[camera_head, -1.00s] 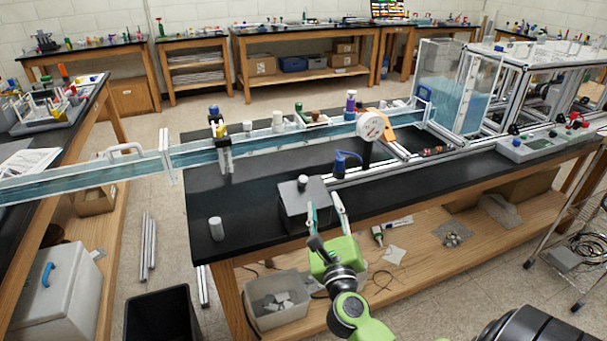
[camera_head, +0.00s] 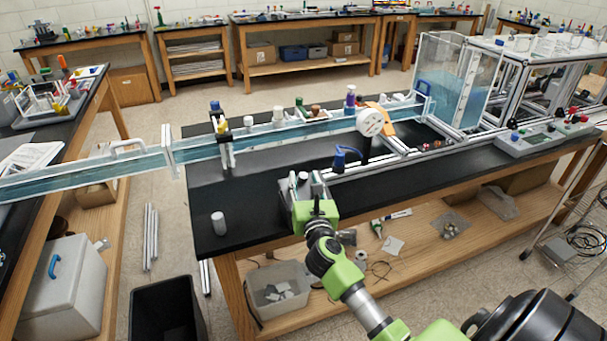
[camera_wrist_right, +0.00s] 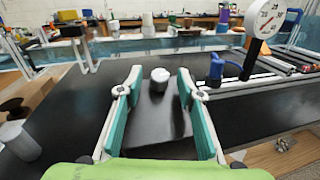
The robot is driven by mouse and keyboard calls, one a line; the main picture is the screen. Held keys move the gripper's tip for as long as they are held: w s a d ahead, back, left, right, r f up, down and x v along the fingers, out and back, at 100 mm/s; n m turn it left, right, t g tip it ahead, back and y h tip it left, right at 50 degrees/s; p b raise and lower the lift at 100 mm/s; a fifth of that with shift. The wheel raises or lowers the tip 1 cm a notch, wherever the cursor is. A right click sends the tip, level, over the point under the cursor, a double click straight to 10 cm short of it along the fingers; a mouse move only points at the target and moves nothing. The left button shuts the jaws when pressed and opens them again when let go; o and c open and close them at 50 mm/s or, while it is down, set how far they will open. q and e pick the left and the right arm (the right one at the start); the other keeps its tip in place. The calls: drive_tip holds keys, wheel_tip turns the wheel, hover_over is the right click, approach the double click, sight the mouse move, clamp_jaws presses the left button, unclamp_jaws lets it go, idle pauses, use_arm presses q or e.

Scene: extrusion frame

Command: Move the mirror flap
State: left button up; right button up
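No part is clearly recognizable as a mirror flap. The likeliest candidate is a dark, flat-topped block with a pale round knob (camera_head: 303,177) at the bench's front edge; its dark top (camera_wrist_right: 150,118) shows in the right wrist view. My right gripper (camera_head: 307,183) is over this block and hides most of it in the head view. Its teal-padded fingers (camera_wrist_right: 154,92) are wide apart, with the knob between and beyond their tips. I see no contact with the knob. My left gripper is not in view.
A long water flume (camera_head: 270,140) runs behind the block. A blue clamp-like part (camera_head: 345,156) and a round dial gauge (camera_head: 370,122) stand to the right. A small grey cylinder (camera_head: 218,223) stands left on the black bench top (camera_head: 255,215), with clear surface between.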

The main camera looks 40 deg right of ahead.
drive_tip(key=shift+x, duration=1.1)
clamp_jaws()
drive_tip(key=shift+f+b, duration=0.15)
drive_tip(key=shift+b, duration=0.15)
drive_tip(key=t+b, duration=0.1)
drive_tip(key=b, duration=0.3)
drive_tip(key=s+t+h+b, duration=0.1)
drive_tip(key=b, duration=0.4)
drive_tip(key=shift+s+a+r+m, duration=0.2)
drive_tip(key=shift+s+r+m, duration=0.05)
drive_tip(key=shift+r+m, duration=0.1)
drive_tip(key=shift+s+r+h+b, duration=0.2)
drive_tip(key=shift+r+h+b, duration=0.15)
drive_tip(key=shift+b, duration=0.3)
drive_tip(key=shift+r, duration=0.1)
